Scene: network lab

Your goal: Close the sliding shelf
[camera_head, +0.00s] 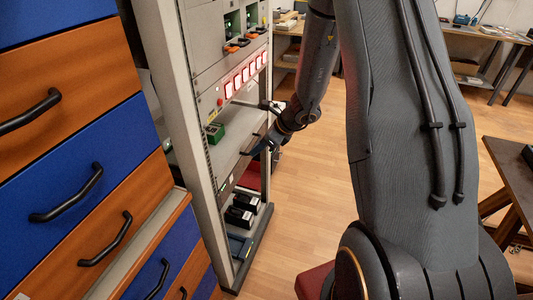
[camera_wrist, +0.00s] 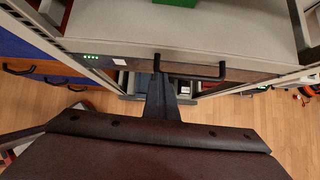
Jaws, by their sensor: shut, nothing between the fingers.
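The sliding shelf (camera_head: 232,146) is a light grey tray in the equipment rack, with a small green box (camera_head: 215,132) on it. In the wrist view the shelf (camera_wrist: 110,25) fills the top, with a black bar handle (camera_wrist: 195,76) on its front. The green box (camera_wrist: 175,2) shows there at the top edge. My gripper (camera_head: 262,146) is at the front of the shelf. In the wrist view my gripper (camera_wrist: 158,80) is shut and empty, overlapping the left end of the handle; I cannot tell whether they touch. How far out the shelf stands is hard to tell.
The rack's grey upright (camera_head: 186,120) stands left of the shelf. Blue and orange drawers (camera_head: 60,120) with black handles are at the left. Black boxes (camera_head: 241,210) sit low in the rack. A dark table (camera_head: 515,165) is at the right.

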